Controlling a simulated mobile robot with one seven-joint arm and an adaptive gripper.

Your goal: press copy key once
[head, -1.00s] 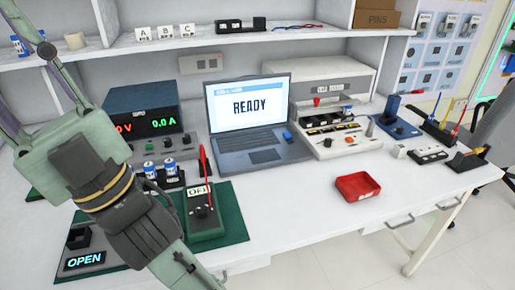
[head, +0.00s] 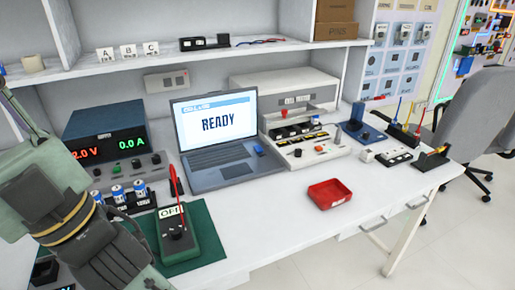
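The laptop (head: 215,138) stands open on the bench and its screen reads READY. A small blue block (head: 259,149) sits at the right of its keyboard deck. I cannot read any key label, so I cannot tell which one is the copy key. My arm comes in at the lower left and runs out of the bottom edge. My gripper is out of view.
A power supply (head: 105,140) with red and green digits stands left of the laptop. A meter (head: 175,235) with a red probe lies on a green mat (head: 212,250). A red tray (head: 329,193) sits near the front edge. Bare bench surrounds it. A grey chair (head: 475,125) is at right.

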